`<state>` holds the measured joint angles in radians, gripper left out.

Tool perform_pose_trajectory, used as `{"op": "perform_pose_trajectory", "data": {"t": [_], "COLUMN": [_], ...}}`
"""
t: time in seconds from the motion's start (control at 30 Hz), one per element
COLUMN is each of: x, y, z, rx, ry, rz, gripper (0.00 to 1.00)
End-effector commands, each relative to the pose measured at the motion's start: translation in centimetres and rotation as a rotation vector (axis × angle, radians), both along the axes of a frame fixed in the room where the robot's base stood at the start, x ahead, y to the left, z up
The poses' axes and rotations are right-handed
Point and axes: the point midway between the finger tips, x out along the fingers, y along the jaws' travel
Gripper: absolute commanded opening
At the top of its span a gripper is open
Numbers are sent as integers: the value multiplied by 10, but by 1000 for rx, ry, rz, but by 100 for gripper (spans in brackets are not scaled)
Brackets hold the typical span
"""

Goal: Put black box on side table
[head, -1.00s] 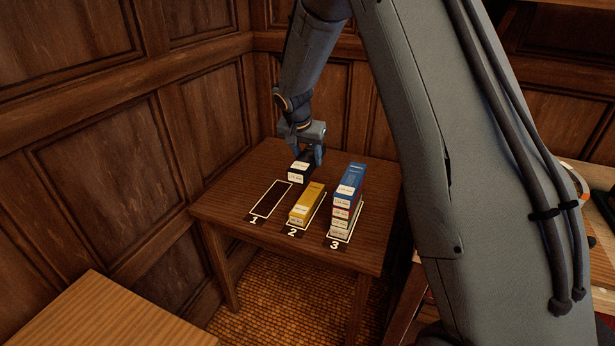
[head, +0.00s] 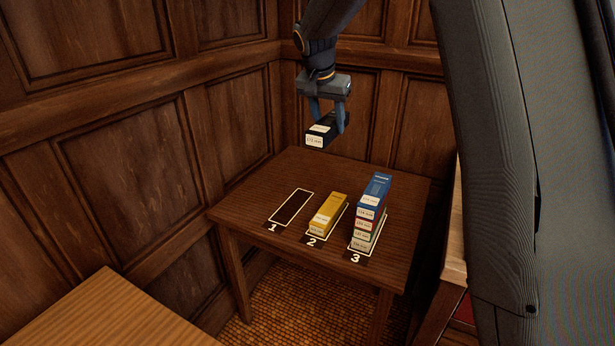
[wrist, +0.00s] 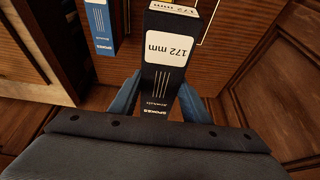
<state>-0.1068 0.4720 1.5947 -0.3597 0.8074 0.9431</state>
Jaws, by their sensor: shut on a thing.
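The black box (head: 321,133) has white labels, and one reads "172 mm" in the wrist view (wrist: 162,85). My gripper (head: 328,124) is shut on it and holds it in the air above the back of a dark wooden table (head: 243,205). The table has three outlined slots marked 1, 2 and 3. Slot 1 (head: 291,207) is empty. A yellow box (head: 328,212) lies on top in slot 2. A blue box (head: 374,193) tops a stack of several boxes in slot 3.
A lighter wooden surface (head: 110,315) is at the lower left. Panelled walls (head: 130,150) stand close behind and to the left of the table. Another wooden edge (head: 452,240) is right of the table. The table's back left part is clear.

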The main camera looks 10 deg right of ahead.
Motion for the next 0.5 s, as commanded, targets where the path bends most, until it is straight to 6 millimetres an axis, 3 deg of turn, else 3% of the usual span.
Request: {"op": "perform_pose_trajectory", "data": {"t": [0.2, 0.5], "x": [30, 60], "y": [33, 80], "z": [-69, -156], "rx": [-2, -1], "ry": [5, 3], "rz": [-1, -3], "gripper": [13, 13]}}
